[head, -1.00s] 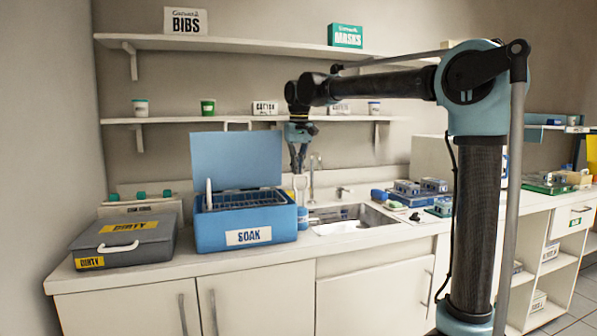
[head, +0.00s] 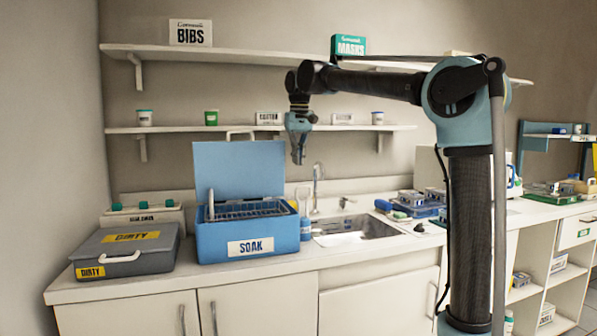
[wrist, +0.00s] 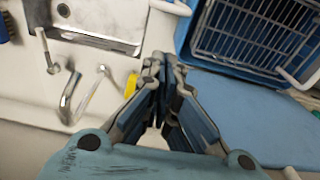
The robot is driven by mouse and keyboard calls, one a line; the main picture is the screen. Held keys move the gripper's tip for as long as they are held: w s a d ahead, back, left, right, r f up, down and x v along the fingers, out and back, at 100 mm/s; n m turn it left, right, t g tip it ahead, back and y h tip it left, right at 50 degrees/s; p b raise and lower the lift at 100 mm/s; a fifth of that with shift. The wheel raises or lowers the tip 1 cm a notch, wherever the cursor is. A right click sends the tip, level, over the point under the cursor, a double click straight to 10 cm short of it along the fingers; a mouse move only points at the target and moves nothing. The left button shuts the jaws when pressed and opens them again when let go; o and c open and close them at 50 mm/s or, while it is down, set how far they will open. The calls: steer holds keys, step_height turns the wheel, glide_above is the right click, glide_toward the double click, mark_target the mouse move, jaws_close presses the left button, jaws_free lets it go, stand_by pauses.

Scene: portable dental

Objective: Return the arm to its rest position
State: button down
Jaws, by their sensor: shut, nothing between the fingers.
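My gripper (head: 299,158) hangs pointing down in the head view, above the counter between the blue soak box and the sink. Its fingers are together with nothing between them. In the wrist view my gripper (wrist: 163,75) shows its fingertips close together over the gap between the sink and the soak box. My arm reaches left from its upright column, with its forearm nearly level in front of the upper shelf.
The open SOAK box (head: 215,243) with its lid raised stands below left of the gripper. A closed grey DIRTY case (head: 150,257) is further left. The sink (head: 375,226) and faucet (head: 317,190) are to the right. Shelves (head: 250,129) run behind.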

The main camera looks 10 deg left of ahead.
steer(key=s+d+f+m, duration=0.1)
steer(key=s+d+f, duration=0.25)
steer(key=d, duration=0.55)
steer(key=s+d+f+m, duration=0.1)
steer(key=s+d+f, duration=0.1)
steer(key=d+f, duration=0.5)
steer(key=s+d+f+m, duration=0.1)
steer(key=s+d+f, duration=0.1)
steer(key=d, duration=0.9)
steer(key=s+d+f+m, duration=0.1)
steer(key=s+d+f, duration=0.4)
steer(key=f, duration=0.4)
steer(key=s+d+f+m+t, duration=0.1)
steer(key=s+d+f, duration=0.4)
steer(key=s+f, duration=0.3)
steer(key=s+d+f+m, duration=0.1)
steer(key=s+d+f, duration=0.4)
steer(key=f, duration=0.4)
steer(key=shift+s+d+f+h, duration=0.3)
steer(key=shift+s+d+f, duration=0.1)
steer(key=shift+s, duration=0.35)
steer(key=shift+w, duration=0.1)
steer(key=shift+w+f, duration=0.15)
steer(key=shift+w, duration=0.2)
